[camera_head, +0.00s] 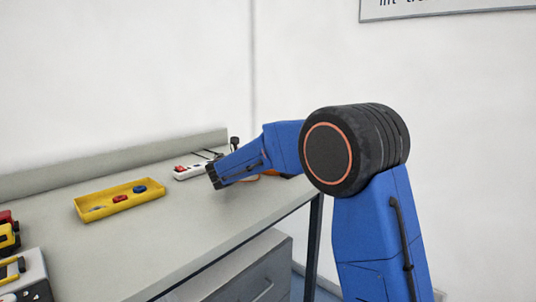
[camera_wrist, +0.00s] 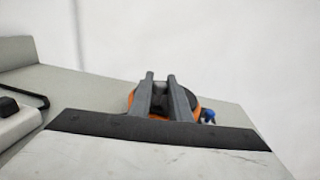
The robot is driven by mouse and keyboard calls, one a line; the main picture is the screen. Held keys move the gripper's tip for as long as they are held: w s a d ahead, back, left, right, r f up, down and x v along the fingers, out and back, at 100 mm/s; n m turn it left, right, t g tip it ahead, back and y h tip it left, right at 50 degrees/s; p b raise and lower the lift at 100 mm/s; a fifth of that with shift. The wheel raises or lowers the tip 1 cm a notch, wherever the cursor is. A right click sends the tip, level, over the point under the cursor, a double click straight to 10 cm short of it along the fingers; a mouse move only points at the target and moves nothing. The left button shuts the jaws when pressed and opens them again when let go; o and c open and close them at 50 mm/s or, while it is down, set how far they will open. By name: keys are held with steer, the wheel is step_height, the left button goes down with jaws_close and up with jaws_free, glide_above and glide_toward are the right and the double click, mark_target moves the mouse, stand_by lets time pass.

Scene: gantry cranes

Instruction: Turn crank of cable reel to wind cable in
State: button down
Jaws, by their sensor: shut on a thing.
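The cable reel (camera_wrist: 199,101) shows in the wrist view as an orange rim with a dark centre, behind my fingers. In the head view only slivers of its orange (camera_head: 286,177) show past my blue arm. My gripper (camera_wrist: 161,78) reaches over the front of the reel, its two grey fingers closed with a narrow gap. It is shut on the crank, which is mostly hidden between and behind the fingers. A small blue part (camera_wrist: 208,116) shows at the reel's right side; I cannot tell what it is. The head view does not show my fingertips clearly.
A white power strip (camera_head: 186,173) with a red switch lies left of my arm. A yellow tray (camera_head: 92,214) with small red and blue parts sits farther left on the grey bench (camera_head: 190,235). Controllers (camera_head: 25,272) stand at the left edge. The bench middle is clear.

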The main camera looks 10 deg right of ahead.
steer(key=shift+w+a+m+g+h, duration=0.1)
steer(key=shift+w+m+g+h, duration=0.1)
steer(key=shift+m+g+h, duration=0.4)
steer(key=shift+w+m+g+h, duration=0.2)
steer(key=shift+m+g+h, duration=0.3)
steer(key=shift+g, duration=0.5)
steer(key=c, duration=1.7)
jaws_free()
steer(key=shift+o, duration=0.2)
steer(key=v, duration=1.7)
steer(key=shift+a+f, duration=0.15)
steer(key=shift+f, duration=0.05)
